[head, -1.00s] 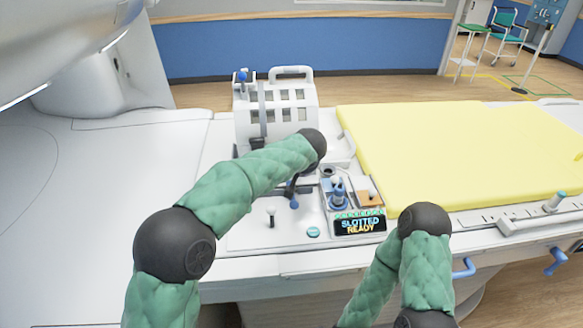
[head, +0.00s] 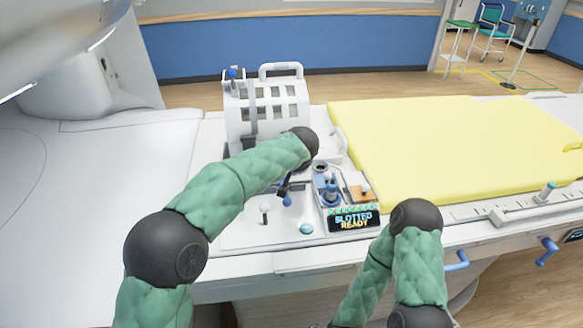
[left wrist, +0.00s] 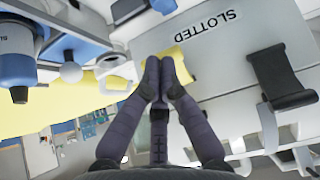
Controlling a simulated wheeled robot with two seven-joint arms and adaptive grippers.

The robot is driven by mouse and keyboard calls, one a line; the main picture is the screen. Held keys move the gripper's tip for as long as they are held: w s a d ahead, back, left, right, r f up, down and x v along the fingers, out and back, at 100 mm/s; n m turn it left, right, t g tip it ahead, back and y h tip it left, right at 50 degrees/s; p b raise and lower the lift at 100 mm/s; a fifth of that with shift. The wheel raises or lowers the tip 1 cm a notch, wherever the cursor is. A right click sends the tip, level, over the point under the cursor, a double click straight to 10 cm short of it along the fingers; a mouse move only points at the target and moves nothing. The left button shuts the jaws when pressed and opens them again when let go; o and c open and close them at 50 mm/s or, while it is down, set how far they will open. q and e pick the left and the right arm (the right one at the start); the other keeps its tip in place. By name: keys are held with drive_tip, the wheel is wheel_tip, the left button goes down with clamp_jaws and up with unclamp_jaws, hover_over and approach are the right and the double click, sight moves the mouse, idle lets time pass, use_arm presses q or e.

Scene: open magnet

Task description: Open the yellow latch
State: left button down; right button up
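The yellow latch (left wrist: 183,66) shows in the left wrist view as a small yellow piece on the white housing marked SLOTTED. My left gripper (left wrist: 160,68) has its dark fingertips together, right at the latch and overlapping its left part. I cannot tell whether they touch it. In the head view, my left forearm and dark wrist reach over the console and hide the left gripper and the latch. My right arm shows at the lower right of the head view; its gripper is out of the picture.
A white slotted coil housing (head: 268,108) with a handle stands behind my left wrist. A console display (head: 353,220) reads SLOTTED READY, near a blue knob (head: 330,192). A yellow mattress (head: 450,145) lies to the right. The white bed surface at left is clear.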

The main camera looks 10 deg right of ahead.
use_arm(q)
drive_tip(key=v, duration=1.1)
drive_tip(key=shift+s, duration=0.2)
